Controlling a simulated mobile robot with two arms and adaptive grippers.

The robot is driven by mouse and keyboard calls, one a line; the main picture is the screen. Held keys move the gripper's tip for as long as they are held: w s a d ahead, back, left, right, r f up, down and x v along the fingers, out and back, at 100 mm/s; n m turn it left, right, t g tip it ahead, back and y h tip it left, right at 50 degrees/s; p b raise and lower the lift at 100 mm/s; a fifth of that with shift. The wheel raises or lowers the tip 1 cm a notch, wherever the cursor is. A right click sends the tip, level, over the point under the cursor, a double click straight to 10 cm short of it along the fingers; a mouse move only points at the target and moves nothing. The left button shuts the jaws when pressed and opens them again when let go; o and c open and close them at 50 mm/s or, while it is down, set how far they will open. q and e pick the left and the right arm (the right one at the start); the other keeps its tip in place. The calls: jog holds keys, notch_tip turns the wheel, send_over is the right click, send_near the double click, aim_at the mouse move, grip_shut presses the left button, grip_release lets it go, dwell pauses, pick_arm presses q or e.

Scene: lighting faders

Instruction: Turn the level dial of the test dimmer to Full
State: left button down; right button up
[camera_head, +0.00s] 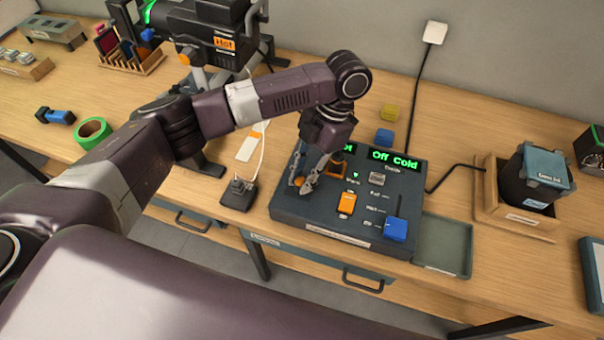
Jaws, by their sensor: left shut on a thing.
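The test dimmer (318,215) is a dark sloped box at the table's front edge. Green displays (394,158) on top read "Off Cold"; a second display, partly hidden by my arm, ends in "ot". My left gripper (309,184) reaches down onto the panel's left part and is shut on an orange part (334,180), apparently the level dial, mostly hidden by the fingers. Its pointer and markings cannot be read. An orange switch (346,204) and a blue fader knob (396,229) sit to the right; the fader is low on its scale. My right gripper is not in view.
A small black joystick-like box (239,193) stands just left of the dimmer. A shallow green-grey tray (444,246) lies right of it. A wooden tray (490,196) holds a dark lamp. A lamp marked "Hot" (215,35) stands back left.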

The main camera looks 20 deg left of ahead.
pick_arm(q)
jog(key=shift+w+r+m+t+y, duration=0.1)
jog(key=shift+m+t+y, duration=0.25)
jog(key=shift+m, duration=0.75)
jog(key=c, duration=1.7)
grip_release()
jog(key=v, duration=1.2)
